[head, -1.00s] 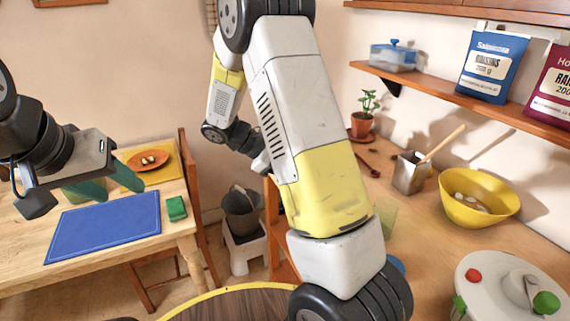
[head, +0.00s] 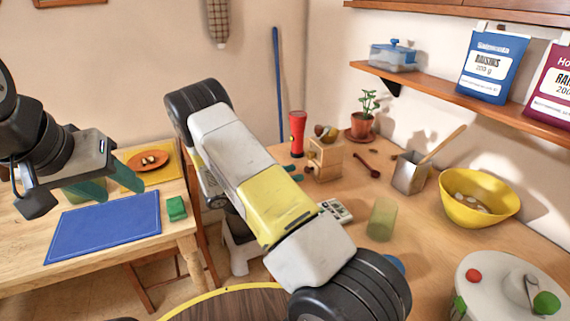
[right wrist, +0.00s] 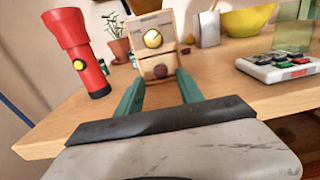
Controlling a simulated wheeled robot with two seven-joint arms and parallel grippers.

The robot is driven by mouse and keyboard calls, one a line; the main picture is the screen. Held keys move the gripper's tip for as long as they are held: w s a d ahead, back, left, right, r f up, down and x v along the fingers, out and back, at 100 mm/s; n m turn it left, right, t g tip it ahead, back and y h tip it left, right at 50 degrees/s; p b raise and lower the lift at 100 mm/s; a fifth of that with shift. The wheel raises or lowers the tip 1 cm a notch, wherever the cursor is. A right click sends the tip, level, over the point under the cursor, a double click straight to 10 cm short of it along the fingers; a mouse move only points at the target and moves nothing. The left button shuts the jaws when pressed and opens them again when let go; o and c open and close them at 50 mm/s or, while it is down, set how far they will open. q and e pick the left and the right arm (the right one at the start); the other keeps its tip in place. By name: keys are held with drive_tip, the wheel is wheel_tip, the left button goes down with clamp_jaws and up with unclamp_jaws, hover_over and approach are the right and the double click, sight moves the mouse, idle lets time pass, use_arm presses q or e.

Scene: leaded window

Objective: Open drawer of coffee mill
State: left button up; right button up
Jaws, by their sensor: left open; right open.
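The wooden coffee mill (head: 325,162) stands on the right-hand counter. In the right wrist view the mill (right wrist: 151,24) faces me, with a round yellow disc on its upper front. Its drawer (right wrist: 145,66), low on the front, has a dark round knob (right wrist: 160,71); I cannot tell for certain whether it is fully shut. My right gripper (right wrist: 160,78) is open, its teal fingers pointing at the drawer with the knob between their tips in the picture. In the head view its teal fingertips (head: 294,173) show left of the mill. My left gripper (head: 112,182) is open above the left table.
A red flashlight (head: 297,134) stands left of the mill. A calculator-like device (head: 336,211) and a green glass (head: 382,220) are nearer on the counter. A dark red spoon (head: 368,164), metal pot (head: 410,174) and yellow bowl (head: 479,207) lie to the right.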

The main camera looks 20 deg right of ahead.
sight(305, 170)
drive_tip(key=shift+w+d, duration=0.15)
drive_tip(key=shift+d, duration=1.5)
drive_tip(key=shift+c, duration=0.4)
clamp_jaws()
